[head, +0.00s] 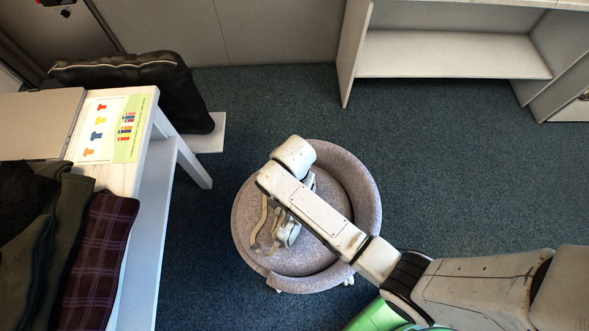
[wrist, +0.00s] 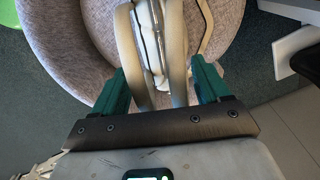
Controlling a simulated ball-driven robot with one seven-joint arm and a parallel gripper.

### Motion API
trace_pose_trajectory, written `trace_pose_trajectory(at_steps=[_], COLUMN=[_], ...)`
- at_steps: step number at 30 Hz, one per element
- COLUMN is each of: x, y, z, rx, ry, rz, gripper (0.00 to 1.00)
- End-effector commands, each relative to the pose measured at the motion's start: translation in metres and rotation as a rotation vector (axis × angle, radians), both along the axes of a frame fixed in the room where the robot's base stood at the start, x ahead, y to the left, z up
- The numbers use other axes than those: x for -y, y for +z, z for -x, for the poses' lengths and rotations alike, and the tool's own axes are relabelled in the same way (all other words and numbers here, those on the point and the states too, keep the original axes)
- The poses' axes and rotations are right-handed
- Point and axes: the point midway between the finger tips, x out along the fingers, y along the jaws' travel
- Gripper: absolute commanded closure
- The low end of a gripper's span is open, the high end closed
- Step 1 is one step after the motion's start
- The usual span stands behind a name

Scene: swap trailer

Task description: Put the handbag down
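The handbag (wrist: 152,45) shows in the wrist view as a pale bag with a dark zip line and two thick cream handles. It is over the grey round upholstered chair (wrist: 75,40); I cannot tell how firmly it rests on the seat. My gripper (wrist: 158,82) has its teal fingers wide apart, one on each side of the handles, with no clear pinch on them. In the head view the chair (head: 369,190) stands under my arm, and tan strap loops of the handbag (head: 262,222) show over the seat. My arm hides the fingers there.
A white table (head: 143,170) with folded clothes (head: 98,255) and a printed sheet (head: 112,125) stands at left. A dark padded bag (head: 150,80) is behind it. An open white shelf (head: 450,55) stands at the back right. A green object (head: 378,317) is near the front. Carpet right of the chair is clear.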

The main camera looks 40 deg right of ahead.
Motion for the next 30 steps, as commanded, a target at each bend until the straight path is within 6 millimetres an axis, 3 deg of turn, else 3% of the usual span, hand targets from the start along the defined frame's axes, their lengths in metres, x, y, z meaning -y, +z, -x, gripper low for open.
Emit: trace_pose_trajectory(at_steps=[8,13,24,30], x=[0.000,0.000,0.000,0.000], y=[0.001,0.013,0.086,0.113], z=[0.000,-0.001,-0.001,-0.001], rx=[0.000,0.002,0.004,0.002], ry=[0.000,0.000,0.000,0.000], rz=[0.000,0.000,0.000,0.000], gripper=[0.20,0.20,0.20,0.20])
